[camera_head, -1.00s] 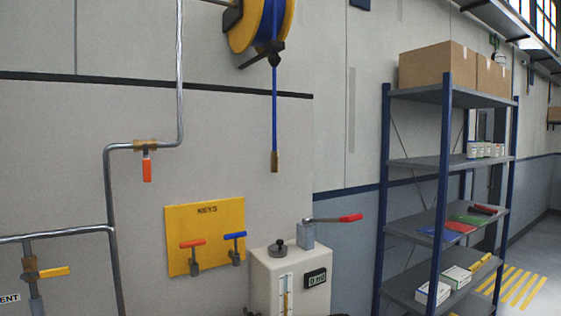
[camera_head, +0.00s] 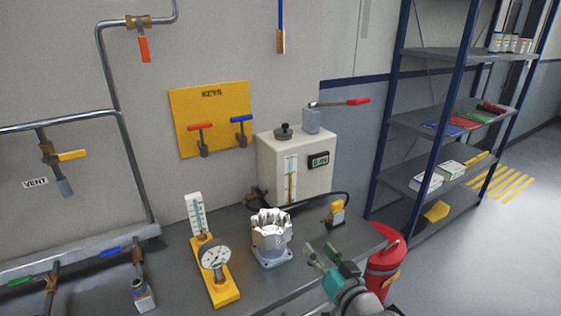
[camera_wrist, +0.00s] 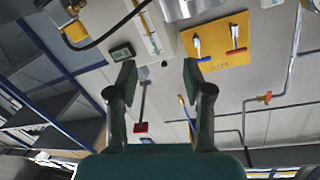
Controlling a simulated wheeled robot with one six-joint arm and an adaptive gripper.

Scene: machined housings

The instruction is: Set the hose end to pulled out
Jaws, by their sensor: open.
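The hose end is a brass fitting (camera_head: 280,42) on a thin blue hose (camera_head: 281,14), hanging straight down in front of the grey wall. The reel above it is outside the head view now. In the wrist view, which is upside down, a small blue and brass piece right of centre looks like the hose end (camera_wrist: 182,101). My gripper (camera_head: 321,254) is low, over the front right of the bench, well below the hose end. In the wrist view its two fingers (camera_wrist: 160,68) are apart with nothing between them.
A beige tank (camera_head: 268,165) with a red-handled lever (camera_head: 345,102) stands beneath the hose. The bench carries a machined housing (camera_head: 270,238) and a gauge stand (camera_head: 215,260). A red extinguisher (camera_head: 383,262) and shelving (camera_head: 440,130) are right.

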